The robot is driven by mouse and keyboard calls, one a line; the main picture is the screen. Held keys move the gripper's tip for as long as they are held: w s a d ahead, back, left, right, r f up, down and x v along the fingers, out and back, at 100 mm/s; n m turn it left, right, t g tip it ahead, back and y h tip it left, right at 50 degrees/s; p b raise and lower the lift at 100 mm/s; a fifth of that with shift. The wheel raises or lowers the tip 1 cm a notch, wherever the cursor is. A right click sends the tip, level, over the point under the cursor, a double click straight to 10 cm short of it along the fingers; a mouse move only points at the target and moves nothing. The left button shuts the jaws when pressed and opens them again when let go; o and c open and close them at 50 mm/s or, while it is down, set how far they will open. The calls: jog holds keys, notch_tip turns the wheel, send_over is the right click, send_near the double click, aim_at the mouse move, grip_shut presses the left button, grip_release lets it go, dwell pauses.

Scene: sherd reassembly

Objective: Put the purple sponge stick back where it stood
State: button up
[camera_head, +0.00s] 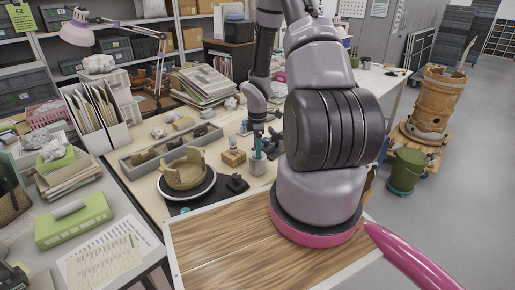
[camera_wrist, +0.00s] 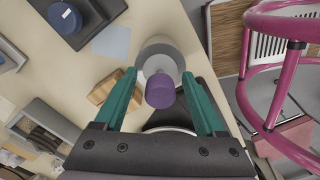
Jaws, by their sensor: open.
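The purple sponge stick shows in the wrist view as a round purple end (camera_wrist: 160,91), seen almost end-on. It appears upright over a grey cup (camera_wrist: 162,55), with its lower part hidden. My gripper (camera_wrist: 161,76) is open, its teal fingers on either side of the purple end with a gap visible on both sides. In the head view my gripper (camera_head: 257,145) points down just above the grey cup (camera_head: 257,166) on the cream table; the purple end cannot be made out there.
A wooden block (camera_head: 233,157) stands close left of the cup, also in the wrist view (camera_wrist: 112,92). A black object (camera_head: 237,183) lies in front. A partly rebuilt tan bowl (camera_head: 185,170) sits on a turntable at left. A grey compartment tray (camera_head: 160,150) lies behind it.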

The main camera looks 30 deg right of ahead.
notch_tip(320, 180, up, 11)
jog(key=shift+f, duration=0.1)
dwell(0.4)
jog(key=s+a+r+m+t, duration=0.1)
jog(key=s+a+r+m, duration=0.15)
jog(key=r, duration=0.45)
jog(key=s+a+r+m+t+h, duration=0.1)
jog(key=r+m, duration=0.3)
jog(key=r, duration=0.4)
jog(key=s+a+r+m+t, duration=0.1)
jog(key=s+r+m, duration=0.15)
jog(key=r, duration=0.45)
jog(key=s+a+r+m+t+y, duration=0.3)
jog(key=s+a+r+m, duration=0.6)
jog(key=s+r, duration=0.4)
jog(key=shift+s+r+t, duration=0.35)
jog(key=shift+r+t, duration=0.05)
jog(key=shift+t, duration=0.2)
